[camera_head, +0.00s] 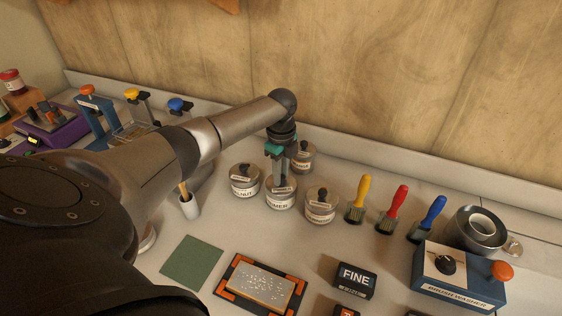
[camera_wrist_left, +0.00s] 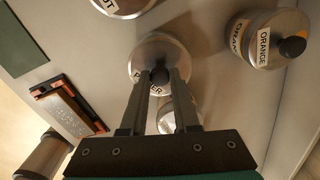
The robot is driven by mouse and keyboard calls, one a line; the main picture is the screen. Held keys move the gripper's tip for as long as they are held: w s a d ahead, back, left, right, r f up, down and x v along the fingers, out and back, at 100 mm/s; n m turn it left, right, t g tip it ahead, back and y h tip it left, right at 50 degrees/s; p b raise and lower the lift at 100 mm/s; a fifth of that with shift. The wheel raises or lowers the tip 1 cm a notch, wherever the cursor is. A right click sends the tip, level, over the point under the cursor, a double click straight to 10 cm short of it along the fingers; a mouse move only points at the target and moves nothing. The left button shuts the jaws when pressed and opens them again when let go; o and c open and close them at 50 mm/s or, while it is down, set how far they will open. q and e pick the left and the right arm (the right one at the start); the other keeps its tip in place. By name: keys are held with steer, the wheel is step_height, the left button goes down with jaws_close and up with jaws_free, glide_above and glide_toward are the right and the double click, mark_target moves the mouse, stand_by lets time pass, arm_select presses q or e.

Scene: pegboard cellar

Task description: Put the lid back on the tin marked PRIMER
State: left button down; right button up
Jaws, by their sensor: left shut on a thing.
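The PRIMER tin (camera_head: 281,201) stands in the middle of a group of lidded tins on the bench, its label partly readable. My left gripper (camera_head: 279,174) points down over it, shut on the black knob of its round metal lid. In the left wrist view the fingers (camera_wrist_left: 160,80) close on the knob, with the lid (camera_wrist_left: 158,52) over the tin. I cannot tell whether the lid is seated or slightly raised. The fingers hide part of the label. My right gripper is not in view.
The WALNUT tin (camera_head: 244,184), the ORANGE tin (camera_wrist_left: 262,42) and another tin (camera_head: 320,210) stand close around it. A green mat (camera_head: 192,262) lies in front.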

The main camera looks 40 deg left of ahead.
arm_select(q)
steer(key=shift+c, duration=0.5)
jaws_free()
steer(key=shift+r, duration=0.1)
steer(key=shift+r+p, duration=3.45)
steer(key=shift+p, duration=0.25)
jaws_close()
steer(key=shift+f, duration=0.15)
